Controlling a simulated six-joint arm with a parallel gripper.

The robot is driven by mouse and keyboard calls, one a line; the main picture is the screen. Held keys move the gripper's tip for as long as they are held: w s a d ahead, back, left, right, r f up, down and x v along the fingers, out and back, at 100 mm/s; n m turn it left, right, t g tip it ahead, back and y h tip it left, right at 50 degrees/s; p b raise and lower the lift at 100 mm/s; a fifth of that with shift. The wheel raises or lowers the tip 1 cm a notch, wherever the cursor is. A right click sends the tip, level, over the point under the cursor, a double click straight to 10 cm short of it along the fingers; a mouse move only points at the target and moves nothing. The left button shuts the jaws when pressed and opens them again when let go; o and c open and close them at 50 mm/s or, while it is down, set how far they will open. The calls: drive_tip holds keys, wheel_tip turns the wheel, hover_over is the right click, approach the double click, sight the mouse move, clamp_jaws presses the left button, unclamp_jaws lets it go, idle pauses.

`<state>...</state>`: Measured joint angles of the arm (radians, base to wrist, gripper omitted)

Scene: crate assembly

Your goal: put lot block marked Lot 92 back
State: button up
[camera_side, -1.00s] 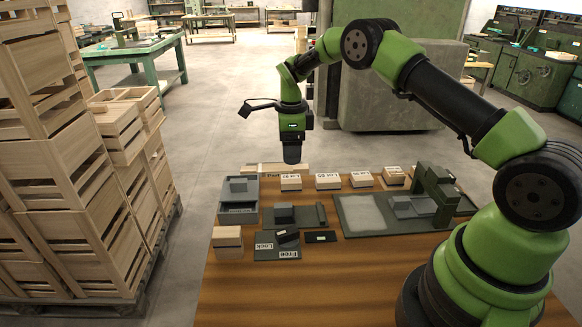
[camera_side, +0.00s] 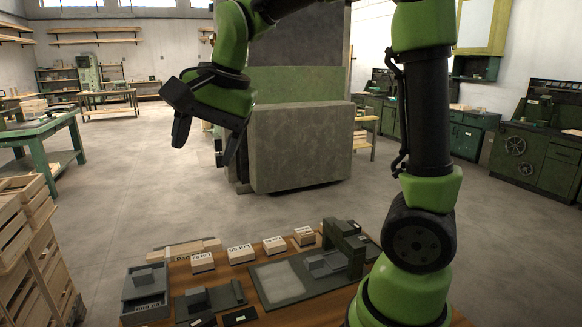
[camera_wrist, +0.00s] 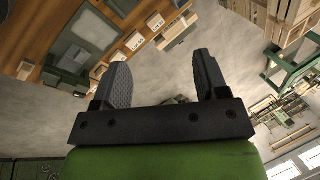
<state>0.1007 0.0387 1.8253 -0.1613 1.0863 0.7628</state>
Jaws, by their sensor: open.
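Several small pale wooden blocks with upside-down labels stand in a row along the back of the brown bench in the side view. The leftmost block (camera_side: 202,262) may read Lot 92, but the print is too small to be sure. Beside it are a second block (camera_side: 240,254), a third (camera_side: 274,245) and a fourth (camera_side: 304,236). My gripper (camera_side: 207,141) is open and empty, high above and behind the bench, tilted. In the wrist view my gripper (camera_wrist: 160,78) has its fingers wide apart with only floor between them; labelled blocks (camera_wrist: 135,40) lie beyond the left finger.
A grey tray (camera_side: 146,303) stands at the bench's left. A grey plate (camera_side: 276,283) carries a dark upright fixture (camera_side: 343,246). Dark pieces (camera_side: 195,300) lie in front. A pale wooden strip (camera_side: 184,251) lies at the back left. Stacked crates (camera_side: 25,250) stand left of the bench.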

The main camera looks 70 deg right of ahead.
drive_tip(key=s+a+n+t+y, duration=0.1)
drive_tip(key=s+a+n+t, duration=0.2)
drive_tip(key=s+n, duration=0.7)
drive_tip(key=s+a, duration=0.1)
drive_tip(key=s, duration=0.4)
drive_tip(key=shift+f, duration=0.25)
